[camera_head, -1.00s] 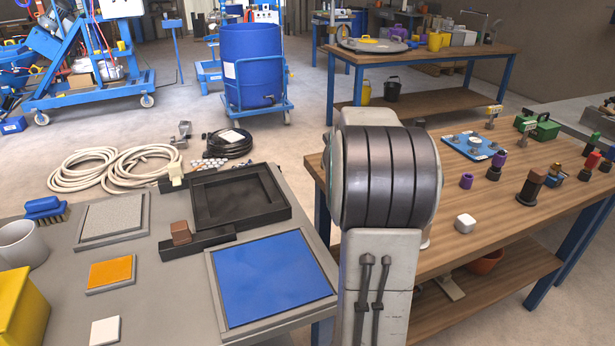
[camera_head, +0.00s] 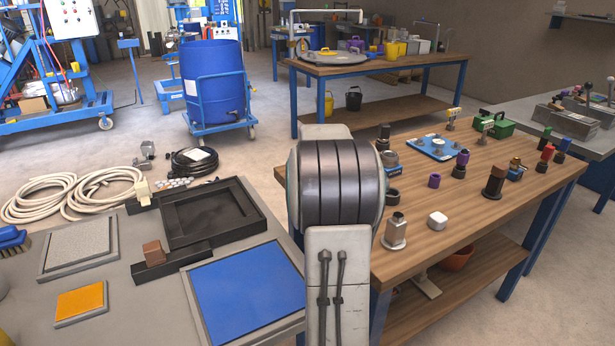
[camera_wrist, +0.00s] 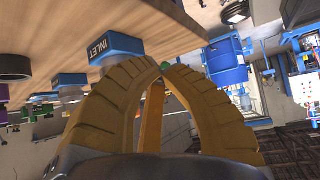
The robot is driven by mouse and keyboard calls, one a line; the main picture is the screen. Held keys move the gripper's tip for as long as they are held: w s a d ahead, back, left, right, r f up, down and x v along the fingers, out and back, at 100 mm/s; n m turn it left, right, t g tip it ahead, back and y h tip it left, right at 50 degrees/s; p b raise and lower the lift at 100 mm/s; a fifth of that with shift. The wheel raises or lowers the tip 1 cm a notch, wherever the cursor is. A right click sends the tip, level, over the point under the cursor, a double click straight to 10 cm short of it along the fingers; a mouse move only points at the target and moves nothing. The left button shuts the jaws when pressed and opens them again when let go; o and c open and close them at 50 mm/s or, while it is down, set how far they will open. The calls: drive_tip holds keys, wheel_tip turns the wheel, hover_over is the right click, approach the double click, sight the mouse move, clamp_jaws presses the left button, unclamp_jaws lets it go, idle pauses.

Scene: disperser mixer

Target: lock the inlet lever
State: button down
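A blue block with a white INLET label (camera_wrist: 103,48) shows in the wrist view, on the wooden bench edge, left of my fingers. No lever can be made out clearly on it. In the head view a blue-based fitting (camera_head: 390,160) with a dark top stands at the bench's left side, partly behind my arm; its label is unreadable. My gripper (camera_wrist: 161,67) has yellow ribbed fingers whose tips come together beside the INLET block, apart from it. A small green spot shows at the tips; I cannot tell what it is. The head view hides my gripper behind my arm.
A grey table (camera_head: 100,297) with trays and a blue panel (camera_head: 243,289) lies at left.

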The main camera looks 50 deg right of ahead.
drive_tip(key=b+x, duration=0.1)
drive_tip(key=x, duration=0.3)
drive_tip(key=b+x, duration=0.1)
drive_tip(key=x, duration=0.3)
drive_tip(key=shift+w+d, duration=0.35)
drive_tip(key=shift+d, duration=0.05)
drive_tip(key=shift+w+d+r, duration=0.2)
drive_tip(key=shift+w+d, duration=0.3)
drive_tip(key=shift+w+d+r, duration=0.2)
drive_tip(key=shift+w+d, duration=0.25)
drive_tip(key=shift+w, duration=0.05)
